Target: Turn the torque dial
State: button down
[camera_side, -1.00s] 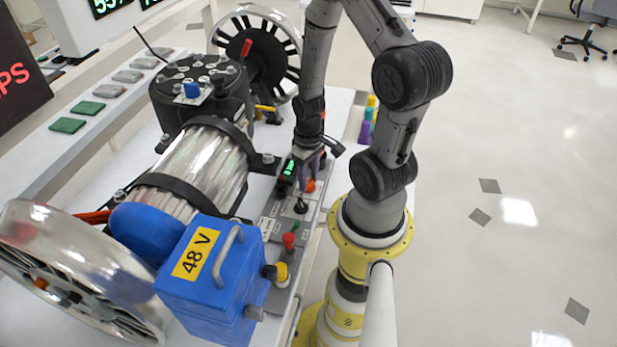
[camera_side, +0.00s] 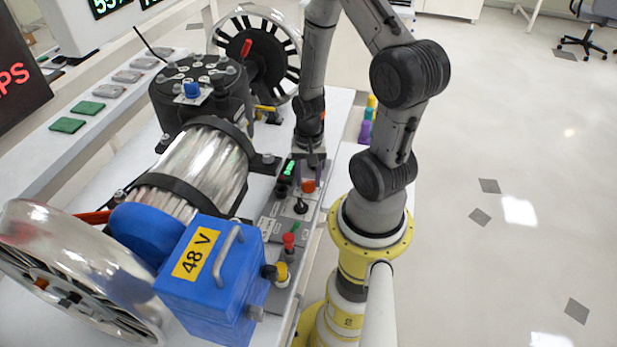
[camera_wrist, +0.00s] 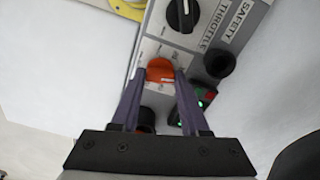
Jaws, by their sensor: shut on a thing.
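An orange dial (camera_wrist: 160,70) sits on a light label plate of the grey control panel (camera_side: 276,218). It also shows as an orange spot in the side view (camera_side: 308,186). The print around it is too small to read, so I cannot confirm it is the torque dial. My gripper (camera_wrist: 161,76) reaches down over the panel, its two purple fingertips shut on the dial's sides. In the side view my gripper (camera_side: 309,179) stands about upright over the panel. The dial's exact angle is hard to tell.
A black knob (camera_wrist: 183,14) by the THROTTLE and SAFETY lettering is close to the dial. Green-lit switches (camera_side: 288,168) lie beside my fingers. The blue 48 V box (camera_side: 212,275) and silver motor (camera_side: 200,165) stand left of the panel.

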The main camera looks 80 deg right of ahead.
aim_at(308, 182)
jog(key=m, duration=0.3)
jog(key=shift+m, duration=2.2)
jog(key=shift+c, duration=2)
grip_release()
notch_tip(308, 182, up, 14)
